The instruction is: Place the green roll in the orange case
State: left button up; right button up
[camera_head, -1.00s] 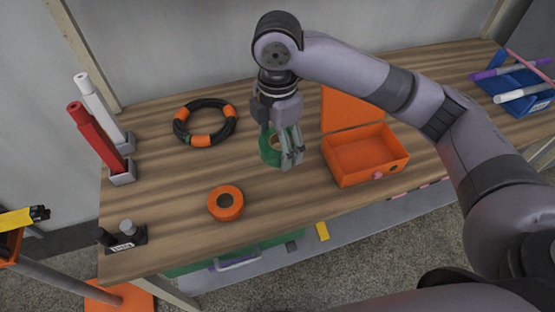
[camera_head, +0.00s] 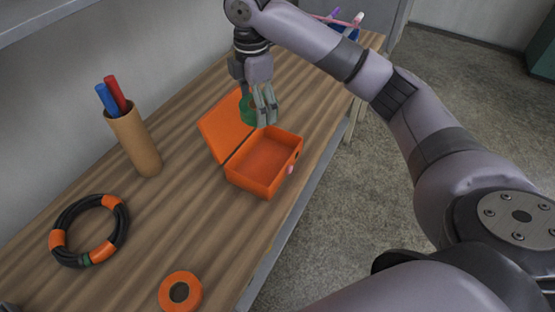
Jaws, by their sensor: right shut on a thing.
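The green roll (camera_head: 247,109) is in the fingers of my right gripper (camera_head: 264,108), which is shut on it and partly hides it. They appear at the far edge of the orange case, beside its raised lid (camera_head: 226,127). I cannot tell exactly how high the roll is held. The orange case (camera_head: 268,184) stands open on the wooden table, and the visible part of its inside looks empty. My left gripper is not in view.
An orange roll (camera_head: 181,292) lies near the table's front edge. A black and orange hose ring (camera_head: 120,222) lies at left.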

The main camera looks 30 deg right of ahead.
send_over(264, 167)
notch_tip(264, 167, down, 6)
notch_tip(264, 167, down, 9)
jog(key=shift+f+p, duration=0.1)
jog(key=shift+p, duration=0.45)
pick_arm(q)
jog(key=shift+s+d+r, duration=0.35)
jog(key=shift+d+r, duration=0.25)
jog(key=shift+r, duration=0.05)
pick_arm(e)
jog(key=shift+w+f, duration=0.1)
jog(key=shift+f, duration=2.3)
jog(key=o, duration=1)
jog(key=shift+f, duration=0.15)
jog(key=shift+c, duration=0.2)
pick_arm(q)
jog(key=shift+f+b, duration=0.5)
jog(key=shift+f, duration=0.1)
pick_arm(e)
notch_tip(264, 167, up, 12)
jog(key=shift+r, duration=0.2)
